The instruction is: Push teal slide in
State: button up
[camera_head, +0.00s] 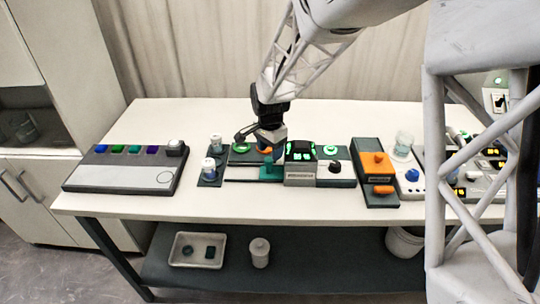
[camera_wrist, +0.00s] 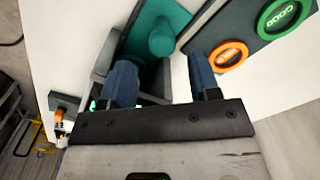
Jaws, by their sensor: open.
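The teal slide (camera_head: 271,173) shows at the front of a dark unit in the middle of the table, partly hidden by my gripper in the head view. In the wrist view it is a flat teal plate (camera_wrist: 135,38) with a round upright teal knob (camera_wrist: 162,36). My gripper (camera_wrist: 162,70) is open, with its two blue fingers apart. The knob appears just beyond the gap between the fingertips; I see no contact. In the head view my gripper (camera_head: 271,150) points down directly over the slide. The slide's near end is partly hidden by the left finger.
A green ring marked GOOD (camera_wrist: 283,16) and an orange ring (camera_wrist: 231,55) lie right of the slide in the wrist view. A box with green displays (camera_head: 300,151) stands close right in the head view. The table's front strip is clear.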

jog(key=shift+r, duration=2.15)
jog(key=shift+d, duration=0.1)
jog(key=shift+s+d+r, duration=0.1)
jog(key=shift+r, duration=0.05)
jog(key=s+d+r+n+t, duration=0.1)
jog(key=s+d+r+n, duration=0.1)
jog(key=s+d+r, duration=0.35)
jog(key=s+d+r+n, duration=0.25)
jog(key=s+d, duration=0.35)
jog(key=s, duration=0.5)
jog(key=s+d+r+n+t, duration=0.1)
jog(key=s+d+r+n, duration=0.1)
jog(key=s+d+r, duration=0.45)
jog(key=s+d+f+n, duration=0.2)
jog(key=s, duration=0.9)
jog(key=shift+s+f+t, duration=0.15)
jog(key=shift+f+t, duration=0.05)
jog(key=shift+t, duration=0.1)
